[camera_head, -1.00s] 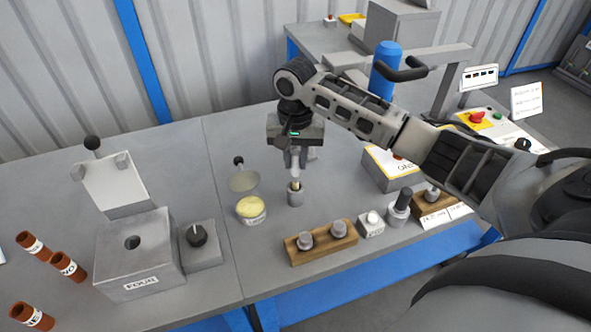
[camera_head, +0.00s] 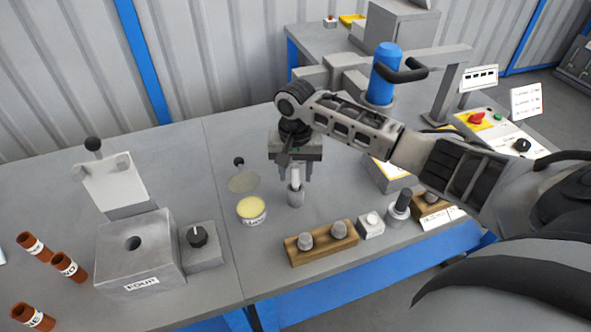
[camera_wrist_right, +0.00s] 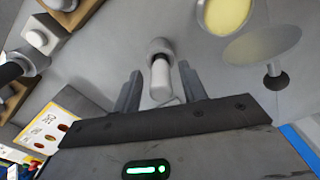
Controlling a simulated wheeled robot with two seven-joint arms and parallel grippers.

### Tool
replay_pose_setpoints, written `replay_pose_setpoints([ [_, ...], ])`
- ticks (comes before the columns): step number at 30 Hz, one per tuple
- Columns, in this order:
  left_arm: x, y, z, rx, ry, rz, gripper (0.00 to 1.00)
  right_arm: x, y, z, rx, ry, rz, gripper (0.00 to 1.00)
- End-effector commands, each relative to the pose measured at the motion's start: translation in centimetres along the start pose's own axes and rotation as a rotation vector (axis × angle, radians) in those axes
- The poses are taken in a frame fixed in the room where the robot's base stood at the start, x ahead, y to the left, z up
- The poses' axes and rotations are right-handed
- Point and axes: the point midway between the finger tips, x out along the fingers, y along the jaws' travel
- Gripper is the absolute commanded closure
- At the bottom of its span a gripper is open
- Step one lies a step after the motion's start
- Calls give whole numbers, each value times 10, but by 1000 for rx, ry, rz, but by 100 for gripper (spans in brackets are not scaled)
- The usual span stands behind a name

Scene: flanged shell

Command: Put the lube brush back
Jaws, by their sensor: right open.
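The lube brush (camera_head: 296,178) stands upright with its lower end inside a small grey cup (camera_head: 296,197) on the table; only its white handle shows. In the right wrist view the brush handle (camera_wrist_right: 161,82) rises from the cup (camera_wrist_right: 160,46). My right gripper (camera_head: 295,174) is open, pointing down, with one finger on each side of the handle. In the right wrist view its fingers (camera_wrist_right: 160,88) stand apart with gaps beside the handle. The brush's bristles are hidden in the cup. My left gripper is not in view.
A wooden block with metal parts (camera_head: 320,243) is in front. A grey fixture block (camera_head: 140,255) and several brown tubes (camera_head: 68,266) are at left.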

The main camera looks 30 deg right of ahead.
Motion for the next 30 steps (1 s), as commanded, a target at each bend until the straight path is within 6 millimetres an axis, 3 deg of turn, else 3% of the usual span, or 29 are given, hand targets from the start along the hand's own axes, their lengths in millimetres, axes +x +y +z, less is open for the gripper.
replay_pose_setpoints([
  [5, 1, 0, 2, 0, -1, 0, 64, -13, 0, -1, 0, 2, -2, 58],
  [19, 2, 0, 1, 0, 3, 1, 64, -106, 0, -1, -1, 4, -3, 58],
  [24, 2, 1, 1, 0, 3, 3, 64, -121, 0, 0, -1, 1, -1, 58],
  [30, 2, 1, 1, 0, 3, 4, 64, -124, 0, 0, 0, 0, 0, 58],
])
